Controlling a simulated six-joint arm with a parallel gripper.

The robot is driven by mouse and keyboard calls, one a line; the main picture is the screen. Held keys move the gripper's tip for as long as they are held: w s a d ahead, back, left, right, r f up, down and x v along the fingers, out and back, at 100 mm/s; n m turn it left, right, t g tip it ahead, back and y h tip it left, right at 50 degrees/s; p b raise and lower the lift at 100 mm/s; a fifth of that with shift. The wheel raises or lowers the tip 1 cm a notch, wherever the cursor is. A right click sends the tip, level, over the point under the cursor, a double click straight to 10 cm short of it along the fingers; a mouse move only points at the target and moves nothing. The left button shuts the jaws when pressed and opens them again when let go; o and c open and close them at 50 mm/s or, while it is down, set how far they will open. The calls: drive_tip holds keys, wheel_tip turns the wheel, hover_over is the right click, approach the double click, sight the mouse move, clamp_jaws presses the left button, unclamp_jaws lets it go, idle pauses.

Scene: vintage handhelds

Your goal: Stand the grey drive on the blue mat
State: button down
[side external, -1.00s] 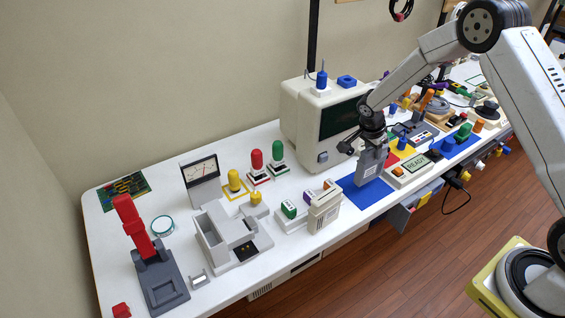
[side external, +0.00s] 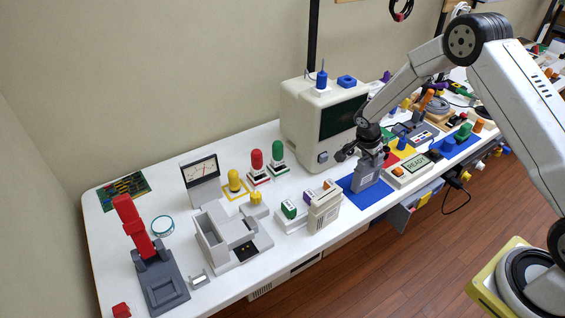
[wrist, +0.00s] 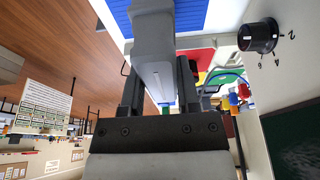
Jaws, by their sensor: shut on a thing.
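The grey drive (side external: 367,172) is upright over the blue mat (side external: 352,190), at the front edge of the white table. Its lower end looks to be on or just above the mat; I cannot tell which. My gripper (side external: 371,151) is above it and shut on its upper part. In the wrist view the drive (wrist: 153,42) sits between the two fingers of my gripper (wrist: 160,85), with the blue mat (wrist: 200,14) beyond it. The drive hides part of the mat.
A beige monitor (side external: 303,125) stands close behind the mat. A "READY" display unit (side external: 411,168) is just to the right. A beige unit with small blocks (side external: 323,209) is to the left. The table's front edge is close to the mat.

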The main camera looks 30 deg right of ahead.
drive_tip(key=shift+f, duration=0.1)
drive_tip(key=shift+c, duration=1.6)
unclamp_jaws()
drive_tip(key=v, duration=1.2)
